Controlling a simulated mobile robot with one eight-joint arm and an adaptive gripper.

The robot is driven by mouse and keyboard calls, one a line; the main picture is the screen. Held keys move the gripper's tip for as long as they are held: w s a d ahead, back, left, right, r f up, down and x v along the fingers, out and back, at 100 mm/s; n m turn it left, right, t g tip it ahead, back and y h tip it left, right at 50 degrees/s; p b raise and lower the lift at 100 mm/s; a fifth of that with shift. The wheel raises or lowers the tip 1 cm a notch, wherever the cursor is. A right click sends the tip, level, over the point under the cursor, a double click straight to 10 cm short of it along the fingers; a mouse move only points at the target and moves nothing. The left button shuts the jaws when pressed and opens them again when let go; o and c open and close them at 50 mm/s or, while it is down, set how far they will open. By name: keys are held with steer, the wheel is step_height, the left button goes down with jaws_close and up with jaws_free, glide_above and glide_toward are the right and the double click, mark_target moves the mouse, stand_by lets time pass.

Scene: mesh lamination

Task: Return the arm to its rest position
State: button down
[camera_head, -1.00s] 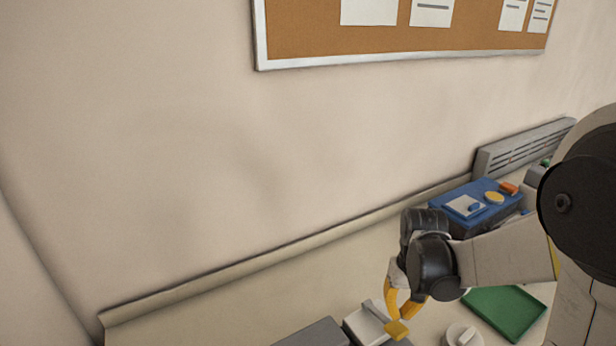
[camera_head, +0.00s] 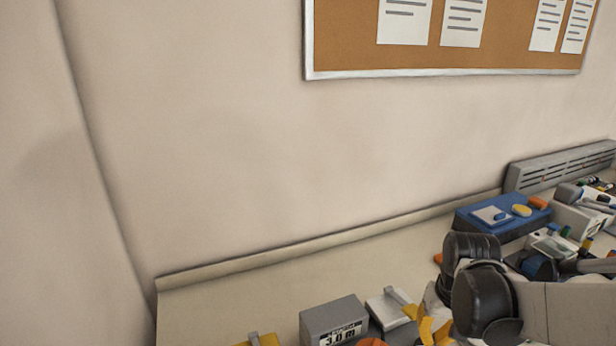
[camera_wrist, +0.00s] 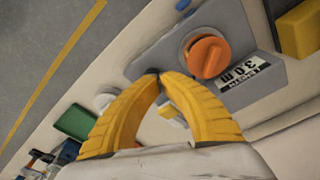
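My gripper (camera_head: 430,328) is at the lower right of the head view, above the bench, with its yellow fingers partly cut off by my wrist. In the wrist view my gripper (camera_wrist: 158,75) has its two curved yellow fingers meeting at the tips, with nothing held between them. A grey box with a display reading 3.0 m (camera_head: 333,318) stands to the left of the gripper in the head view. Its orange knob (camera_wrist: 208,57) shows beyond the fingertips in the wrist view. The arm reaches in from the right edge.
A white and grey block (camera_head: 388,308) stands beside the grey box. A blue case (camera_head: 500,218) and other small equipment stand further back right. A green tray (camera_wrist: 75,122) shows in the wrist view. The bench (camera_head: 230,300) is clear at back left, before the wall.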

steer(key=s+a+r+n+t+b, duration=0.1)
steer(key=s+a+r+t+b, duration=0.1)
steer(key=s+a+r+t, duration=0.4)
steer(key=s+a+r, duration=0.1)
steer(key=s, duration=0.2)
steer(key=shift+r+b, duration=0.3)
steer(key=shift+w, duration=0.1)
stand_by(1.9)
